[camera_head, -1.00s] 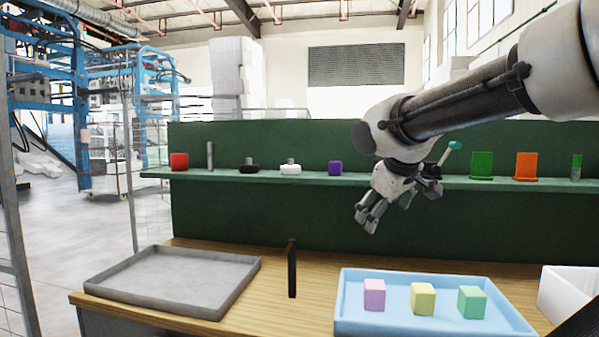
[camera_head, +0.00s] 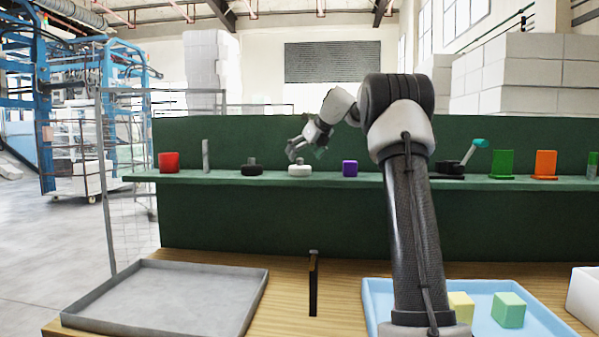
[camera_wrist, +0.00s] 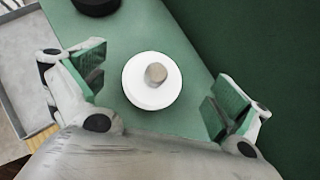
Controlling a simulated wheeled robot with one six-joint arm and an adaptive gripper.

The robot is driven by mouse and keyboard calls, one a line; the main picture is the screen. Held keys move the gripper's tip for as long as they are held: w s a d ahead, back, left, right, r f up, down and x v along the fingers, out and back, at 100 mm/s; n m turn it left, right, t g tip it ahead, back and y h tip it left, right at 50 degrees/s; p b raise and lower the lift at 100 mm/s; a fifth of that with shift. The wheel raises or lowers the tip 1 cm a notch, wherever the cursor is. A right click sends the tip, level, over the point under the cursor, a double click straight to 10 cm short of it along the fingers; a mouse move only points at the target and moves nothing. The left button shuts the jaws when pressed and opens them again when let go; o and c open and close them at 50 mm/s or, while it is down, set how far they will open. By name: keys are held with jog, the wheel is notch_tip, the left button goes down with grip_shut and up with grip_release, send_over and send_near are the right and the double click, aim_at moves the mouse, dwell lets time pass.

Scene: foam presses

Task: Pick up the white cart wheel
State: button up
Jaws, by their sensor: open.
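The white cart wheel (camera_head: 299,170) lies flat on the green shelf, with a short grey stub standing up from its middle. In the wrist view the white wheel (camera_wrist: 152,84) sits between and a little beyond the two open fingers. My gripper (camera_head: 297,148) is just above the wheel in the head view. In the wrist view my gripper (camera_wrist: 160,100) is open and empty, with green pads facing each other on either side. The pads do not appear to touch the wheel.
A black wheel (camera_head: 252,169) stands left of the white one and a purple cube (camera_head: 350,168) right of it on the shelf (camera_head: 225,177). A green back panel (camera_head: 240,135) rises behind. Below are a grey tray (camera_head: 165,295) and a blue tray (camera_head: 545,325).

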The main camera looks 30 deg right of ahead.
jog(key=x, duration=0.6)
jog(key=shift+w+a+f, duration=0.1)
jog(key=shift+a+f, duration=0.05)
jog(key=shift+f, duration=0.2)
jog(key=c, duration=1.1)
jog(key=shift+r, duration=0.1)
jog(key=shift+c, duration=0.9)
